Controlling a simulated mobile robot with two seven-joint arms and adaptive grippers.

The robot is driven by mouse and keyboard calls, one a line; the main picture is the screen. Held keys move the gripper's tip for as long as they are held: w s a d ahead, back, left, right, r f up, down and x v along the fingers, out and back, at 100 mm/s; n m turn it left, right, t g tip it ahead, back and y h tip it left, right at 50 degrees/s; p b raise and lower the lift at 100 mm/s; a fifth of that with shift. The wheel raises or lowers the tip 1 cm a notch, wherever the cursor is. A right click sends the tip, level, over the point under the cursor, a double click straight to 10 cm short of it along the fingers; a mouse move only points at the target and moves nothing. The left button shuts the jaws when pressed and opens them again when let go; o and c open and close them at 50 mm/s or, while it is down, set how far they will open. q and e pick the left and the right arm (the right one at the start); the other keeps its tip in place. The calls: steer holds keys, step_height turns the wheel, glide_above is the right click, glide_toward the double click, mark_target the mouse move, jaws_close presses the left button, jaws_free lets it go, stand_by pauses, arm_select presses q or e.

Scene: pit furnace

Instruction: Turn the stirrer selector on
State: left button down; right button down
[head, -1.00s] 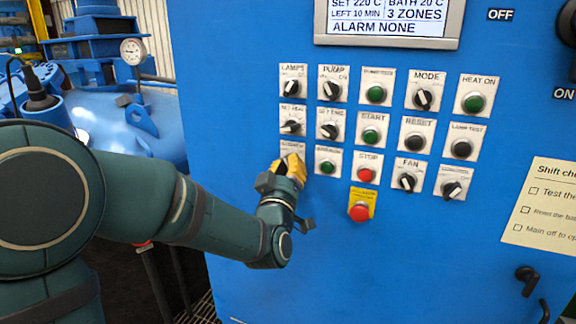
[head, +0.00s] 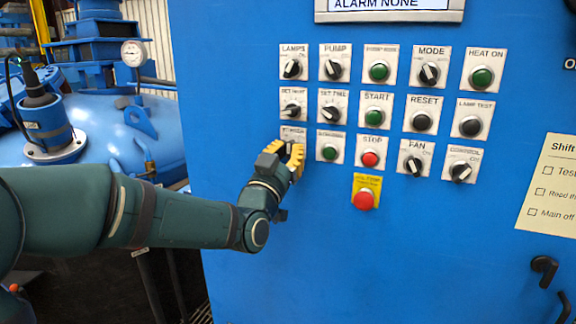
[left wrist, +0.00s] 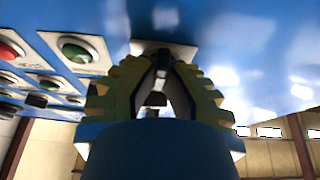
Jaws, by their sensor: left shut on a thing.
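The stirrer selector is the lowest switch in the left column of the blue cabinet front. Its white plate (head: 293,132) shows above my gripper in the head view, with a label too small to read surely. My left gripper (head: 288,152) is at this plate, its yellow-and-dark fingers shut on the selector knob, which they mostly hide. In the left wrist view the fingers (left wrist: 160,72) close around the dark knob in front of its white plate (left wrist: 178,49). The knob's on or off position cannot be told. My right gripper is not in view.
Just right of the gripper are a green button (head: 330,151) and the red STOP button (head: 370,158). A red emergency button (head: 364,199) on a yellow plate is below. The SET POINT knob (head: 291,109) is close above. A blue vessel (head: 110,130) stands at the left.

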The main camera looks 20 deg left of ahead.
arm_select(q)
steer(key=m+h, duration=0.2)
steer(key=m, duration=0.1)
steer(key=m+g+h+b, duration=0.1)
steer(key=m, duration=0.3)
steer(key=shift+r+h, duration=0.1)
steer(key=shift+h, duration=0.3)
steer(key=shift+m, duration=0.6)
steer(key=c, duration=1)
jaws_free()
steer(key=shift+w, duration=0.1)
steer(key=v, duration=1.2)
steer(key=shift+a, duration=0.1)
